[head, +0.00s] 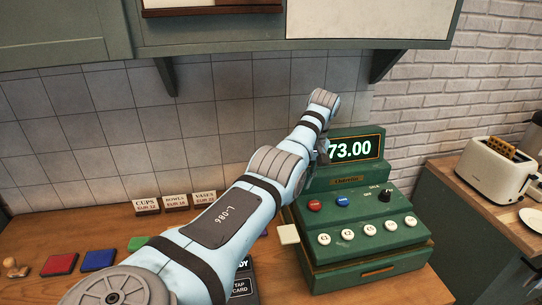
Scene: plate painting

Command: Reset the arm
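One light-blue arm of mine comes in from the lower left and reaches up and right across the counter, in front of the tiled wall. I take it as my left arm. Its far wrist end is raised beside the display of a green cash register (375,233). A small dark part, perhaps my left gripper (322,153), shows below the wrist at the display's left edge. Its fingers cannot be made out, nor whether it touches the register. The display (352,149) reads 73.00. My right gripper is not in view.
Red (59,265), blue (98,260) and green (138,243) pads and a wooden stamp (15,267) lie at the left. Price signs (176,202) stand by the wall. A card terminal (241,284) is partly hidden by my arm. A toaster (497,170) stands right. Cabinets (220,48) hang above.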

